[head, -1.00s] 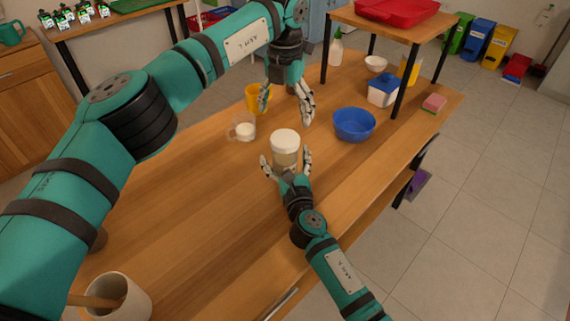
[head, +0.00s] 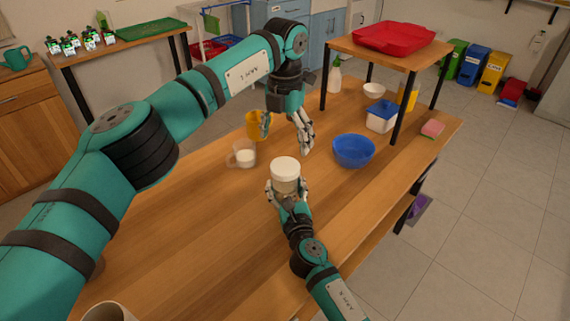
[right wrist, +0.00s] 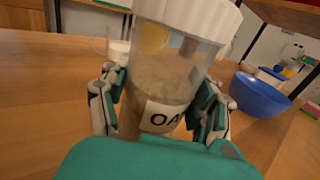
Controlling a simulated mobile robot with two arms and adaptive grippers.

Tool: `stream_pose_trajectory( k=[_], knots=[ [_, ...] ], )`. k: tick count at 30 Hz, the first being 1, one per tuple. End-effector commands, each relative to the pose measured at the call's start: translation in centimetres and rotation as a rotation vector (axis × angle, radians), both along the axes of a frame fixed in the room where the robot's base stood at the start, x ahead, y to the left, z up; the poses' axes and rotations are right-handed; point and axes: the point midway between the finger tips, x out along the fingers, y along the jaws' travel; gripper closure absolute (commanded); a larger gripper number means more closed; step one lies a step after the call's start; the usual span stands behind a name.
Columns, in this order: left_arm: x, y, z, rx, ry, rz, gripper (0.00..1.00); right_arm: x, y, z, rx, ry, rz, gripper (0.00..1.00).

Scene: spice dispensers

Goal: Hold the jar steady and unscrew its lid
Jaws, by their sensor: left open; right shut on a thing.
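The clear jar (head: 286,186) with a white lid (head: 285,167) is upright over the middle of the table. In the right wrist view the jar (right wrist: 165,85) holds a brown-grey content and a label partly reading "OA", and its white lid (right wrist: 195,14) is on. My right gripper (head: 288,192) is shut on the jar's body, with fingers on both sides and the lid clear above them. Whether the jar's base touches the table is hidden. My left gripper (head: 286,143) is open and empty, fingers pointing down, above and beyond the lid, not touching it.
A clear cup with white content (head: 241,154) and a yellow cup (head: 254,125) stand behind left of the jar. A blue bowl (head: 353,151) stands to its right. A raised shelf (head: 350,50) with a red tray is at the back right. The left tabletop is mostly clear.

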Motion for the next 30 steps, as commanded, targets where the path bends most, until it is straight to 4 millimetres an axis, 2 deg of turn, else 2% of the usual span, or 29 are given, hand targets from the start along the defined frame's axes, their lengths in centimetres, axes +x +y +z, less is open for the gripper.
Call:
stream_pose_trajectory(
  k=[5, 24, 30],
  knots=[
    [-0.03, -0.01, -0.02, 0.000, 0.000, -0.340, 0.12, -0.01, -0.01, -0.05, 0.000, 0.001, 0.000, 1.00],
    [-0.08, -0.01, -0.02, -0.001, 0.000, -1.904, 0.12, -0.02, -0.01, -0.06, 0.000, 0.001, 0.000, 1.00],
    [-0.09, -0.02, -0.01, -0.001, -0.001, -2.328, 0.12, -0.02, -0.01, -0.07, 0.000, 0.001, 0.000, 1.00]
  ],
)
